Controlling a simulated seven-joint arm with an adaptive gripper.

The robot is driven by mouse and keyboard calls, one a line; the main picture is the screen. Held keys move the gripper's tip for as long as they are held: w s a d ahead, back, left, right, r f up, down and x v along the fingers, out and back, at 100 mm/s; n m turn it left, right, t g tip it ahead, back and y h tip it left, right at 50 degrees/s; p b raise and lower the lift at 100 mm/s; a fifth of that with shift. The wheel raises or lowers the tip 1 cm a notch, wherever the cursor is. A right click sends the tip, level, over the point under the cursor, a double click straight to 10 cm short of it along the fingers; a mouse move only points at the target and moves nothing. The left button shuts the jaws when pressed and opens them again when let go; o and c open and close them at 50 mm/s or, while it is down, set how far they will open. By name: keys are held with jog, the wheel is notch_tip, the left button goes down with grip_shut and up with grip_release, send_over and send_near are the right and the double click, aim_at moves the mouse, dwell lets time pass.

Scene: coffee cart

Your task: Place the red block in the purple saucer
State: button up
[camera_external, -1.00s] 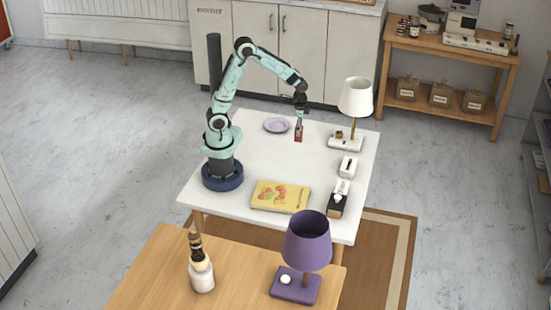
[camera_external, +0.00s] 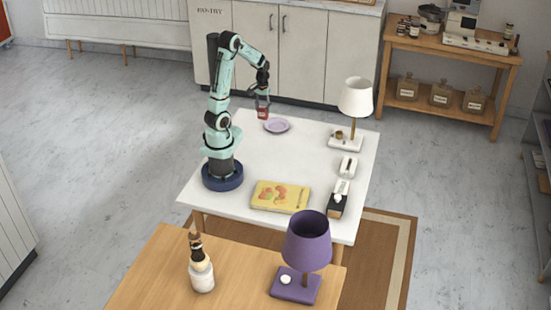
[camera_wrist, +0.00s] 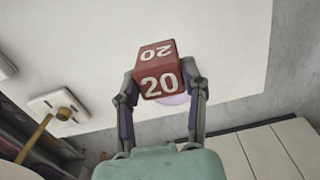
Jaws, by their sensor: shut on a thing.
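The red block (camera_external: 263,113) is held between the fingers of my gripper (camera_external: 263,104), raised above the far left part of the white table. In the wrist view, the red block (camera_wrist: 158,72) shows the number 20 on two faces, and the fingers of my gripper (camera_wrist: 160,85) press on its sides. The purple saucer (camera_external: 277,125) lies flat on the table near its far edge. In the external view the block appears just left of and above the saucer. In the wrist view the saucer (camera_wrist: 176,99) is mostly hidden behind the block.
A white lamp (camera_external: 355,97) stands at the table's far right. The middle of the white table (camera_external: 270,158) is clear.

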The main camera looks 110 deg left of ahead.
jog(key=shift+s+a+f+n, duration=0.1)
jog(key=shift+s+a+n, duration=0.2)
jog(key=shift+s+a, duration=0.45)
jog(key=w+a+f, duration=0.1)
jog(key=a+f, duration=0.2)
jog(key=a, duration=0.1)
jog(key=w+a+f, duration=0.1)
jog(key=a+f, duration=0.2)
jog(key=a, duration=0.1)
jog(key=w+a+f, duration=0.1)
jog(key=a+f, duration=0.2)
jog(key=a, duration=0.1)
jog(key=shift+w+a+f, duration=0.1)
jog(key=shift+a+f, duration=0.05)
jog(key=shift+f, duration=0.8)
jog(key=shift+a+f, duration=0.15)
jog(key=shift+f, duration=0.75)
jog(key=shift+f, duration=0.1)
jog(key=o, duration=1.1)
jog(key=shift+o, duration=0.2)
